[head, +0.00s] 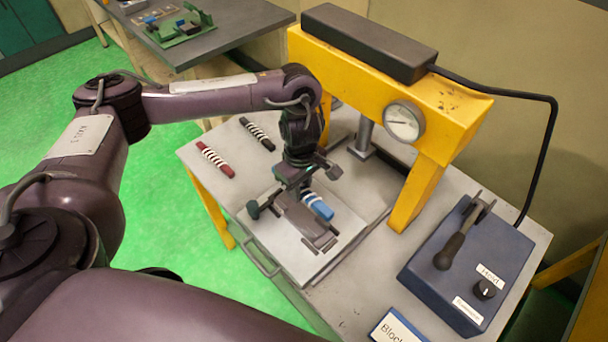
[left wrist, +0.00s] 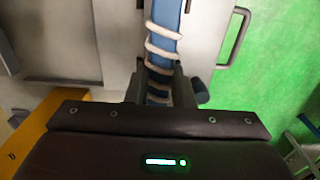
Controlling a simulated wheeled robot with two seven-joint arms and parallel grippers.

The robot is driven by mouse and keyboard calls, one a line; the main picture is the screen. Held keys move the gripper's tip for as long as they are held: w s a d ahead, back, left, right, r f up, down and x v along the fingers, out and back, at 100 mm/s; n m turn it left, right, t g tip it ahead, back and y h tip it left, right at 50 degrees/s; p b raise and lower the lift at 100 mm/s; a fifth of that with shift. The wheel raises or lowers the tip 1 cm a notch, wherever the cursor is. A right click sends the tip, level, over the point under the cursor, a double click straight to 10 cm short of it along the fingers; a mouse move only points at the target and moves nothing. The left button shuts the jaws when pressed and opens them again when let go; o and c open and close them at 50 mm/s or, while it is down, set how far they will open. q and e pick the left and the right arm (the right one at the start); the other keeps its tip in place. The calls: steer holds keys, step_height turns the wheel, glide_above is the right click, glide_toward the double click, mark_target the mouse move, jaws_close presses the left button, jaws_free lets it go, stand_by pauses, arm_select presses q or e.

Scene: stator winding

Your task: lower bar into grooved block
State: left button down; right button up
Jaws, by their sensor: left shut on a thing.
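My left gripper (head: 305,188) points down over the pale plate (head: 281,249) under the press. It is shut on a blue bar with white bands (head: 318,206). In the left wrist view the same blue bar (left wrist: 162,48) runs up between the two fingers (left wrist: 158,88). A dark grey block (head: 305,222), which looks like the grooved block, is on the plate below and beside the bar. Its groove is mostly hidden by the gripper, and I cannot tell whether the bar touches it. My right gripper is not in view.
A red banded bar (head: 215,159) and a black banded bar (head: 257,134) lie on the table to the left. The yellow press frame (head: 415,190) with its gauge (head: 403,121) stands close behind. A blue control box (head: 466,262) with a lever is at the right.

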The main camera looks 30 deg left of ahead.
arm_select(q)
steer(key=shift+s+f+b, duration=0.15)
steer(key=shift+f+b, duration=0.4)
steer(key=shift+f, duration=0.15)
step_height(320, 180, down, 3)
steer(key=b, duration=0.3)
steer(key=shift+f, duration=0.2)
steer(key=shift+a+f, duration=0.1)
steer(key=shift+f, duration=0.05)
steer(key=shift+f+b, duration=0.1)
steer(key=shift+b, duration=0.2)
steer(key=shift+f+b, duration=1.5)
steer(key=shift+f, duration=0.05)
steer(key=shift+f, duration=0.1)
